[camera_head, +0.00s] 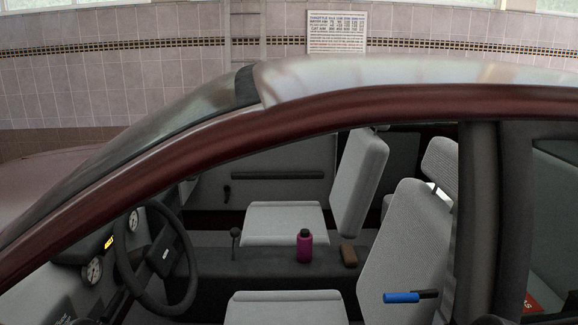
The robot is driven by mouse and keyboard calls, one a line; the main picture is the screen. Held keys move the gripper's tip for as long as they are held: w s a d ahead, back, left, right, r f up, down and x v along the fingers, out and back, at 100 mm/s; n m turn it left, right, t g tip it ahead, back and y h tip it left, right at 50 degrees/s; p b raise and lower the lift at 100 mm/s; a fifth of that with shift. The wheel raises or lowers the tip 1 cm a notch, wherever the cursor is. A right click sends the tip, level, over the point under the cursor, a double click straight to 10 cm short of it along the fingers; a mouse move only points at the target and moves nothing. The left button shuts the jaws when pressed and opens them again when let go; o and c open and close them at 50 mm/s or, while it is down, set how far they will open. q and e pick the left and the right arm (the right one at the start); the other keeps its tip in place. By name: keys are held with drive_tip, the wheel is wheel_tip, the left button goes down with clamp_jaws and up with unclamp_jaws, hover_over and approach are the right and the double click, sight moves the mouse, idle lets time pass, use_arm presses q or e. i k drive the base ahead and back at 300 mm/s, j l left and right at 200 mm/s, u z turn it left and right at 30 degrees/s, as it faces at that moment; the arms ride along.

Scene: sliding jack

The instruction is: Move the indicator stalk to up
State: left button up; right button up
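I look through the side opening of a dark red car. The black steering wheel (123,270) is at the lower left, in front of the dashboard (75,275). I cannot make out the indicator stalk; it may be hidden behind the wheel's rim and hub or too dark against them. Neither of my grippers can be made out in the head view.
The car's roof (400,72) and dark red frame (300,113) arch over the opening. Inside are grey seats (405,250), a gear lever (235,237), a magenta bottle (304,246), a brown block (349,257) and a blue cylinder with a dark end (401,298).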

sight(107, 315)
drive_tip(key=k+l+u, duration=0.1)
drive_tip(key=u, duration=0.25)
drive_tip(key=k+u, duration=0.45)
drive_tip(key=u, duration=0.25)
